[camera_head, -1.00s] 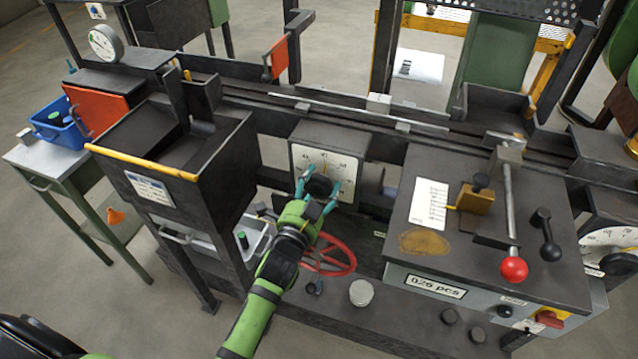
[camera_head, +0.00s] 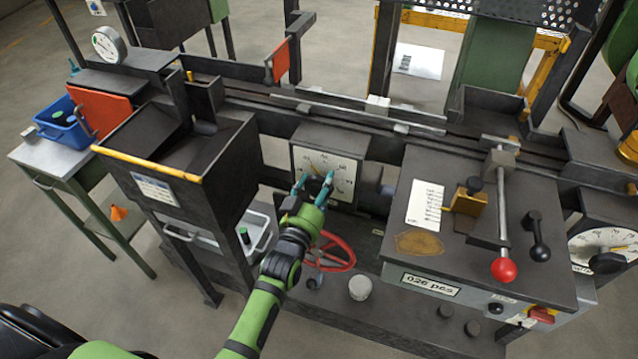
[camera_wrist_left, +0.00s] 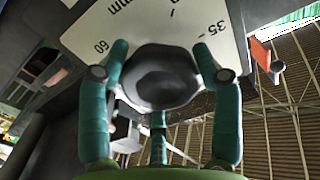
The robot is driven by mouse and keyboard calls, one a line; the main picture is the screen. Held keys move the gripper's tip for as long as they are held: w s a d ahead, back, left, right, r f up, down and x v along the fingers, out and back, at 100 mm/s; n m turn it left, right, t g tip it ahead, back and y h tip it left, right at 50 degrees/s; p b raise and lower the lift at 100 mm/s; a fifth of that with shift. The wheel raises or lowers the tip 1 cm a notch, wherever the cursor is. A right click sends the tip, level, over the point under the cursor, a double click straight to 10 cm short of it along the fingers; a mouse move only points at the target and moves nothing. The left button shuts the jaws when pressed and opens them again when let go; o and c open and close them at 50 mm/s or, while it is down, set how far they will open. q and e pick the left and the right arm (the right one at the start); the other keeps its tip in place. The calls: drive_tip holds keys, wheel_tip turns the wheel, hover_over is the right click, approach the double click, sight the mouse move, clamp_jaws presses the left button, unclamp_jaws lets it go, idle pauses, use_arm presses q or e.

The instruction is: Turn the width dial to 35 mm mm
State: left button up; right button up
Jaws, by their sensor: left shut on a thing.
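The dial is a white scale plate (camera_head: 341,170) on the front of a dark box, with a black round knob (camera_head: 315,184) at its middle. My left gripper (camera_head: 312,187) is at the dial, its teal fingers shut on the knob. The left wrist view shows the dark knob (camera_wrist_left: 162,78) between the fingers of the left gripper (camera_wrist_left: 163,85). On the plate (camera_wrist_left: 170,22) there I read "60", "mm" and "35", with "35" at the upper right. The fingers hide part of the scale in the head view, and I cannot read the exact setting. My right gripper is out of view.
A dark hopper (camera_head: 190,190) with a yellow edge stands to the left. At right is a console (camera_head: 480,235) with a red-knobbed lever (camera_head: 503,270); another dial (camera_head: 605,250) is at the far right.

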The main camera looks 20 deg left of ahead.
use_arm(q)
drive_tip(key=n, duration=0.2)
drive_tip(key=f+n+p, duration=0.1)
drive_tip(key=n, duration=0.2)
drive_tip(key=shift+s+d+n, duration=0.1)
drive_tip(key=shift+s+n, duration=0.1)
drive_tip(key=shift+n, duration=0.1)
drive_tip(key=shift+d+n, duration=0.2)
drive_tip(key=shift+n, duration=1.8)
drive_tip(key=o, duration=1.1)
drive_tip(key=shift+d, duration=0.1)
drive_tip(key=shift+o, duration=0.2)
drive_tip(key=shift+w, duration=0.15)
drive_tip(key=shift+r, duration=0.2)
